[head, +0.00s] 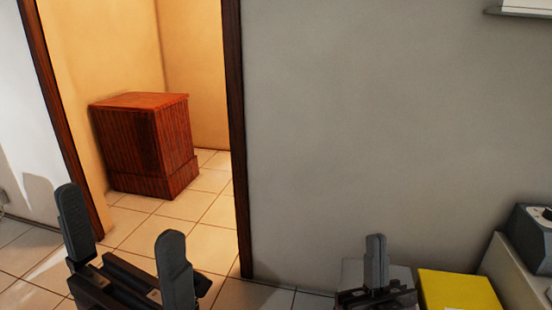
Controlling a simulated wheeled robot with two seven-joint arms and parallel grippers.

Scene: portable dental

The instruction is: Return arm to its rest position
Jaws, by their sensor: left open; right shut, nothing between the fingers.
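My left gripper (122,238) is at the lower left of the head view. Its two dark fingers point up and stand wide apart, with nothing between them. My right gripper (376,262) is at the lower middle right, seen with its fingers together and nothing held. It is in front of a pale box-like surface and left of a yellow block. Most of both arms is out of view below the picture.
A doorway with a dark wooden frame (238,140) opens onto a tiled room with a reddish-brown wooden cabinet (150,145). A bare grey wall (370,120) fills the middle. A yellow block (457,291) and a grey device (532,237) on a pale unit (512,268) are at right.

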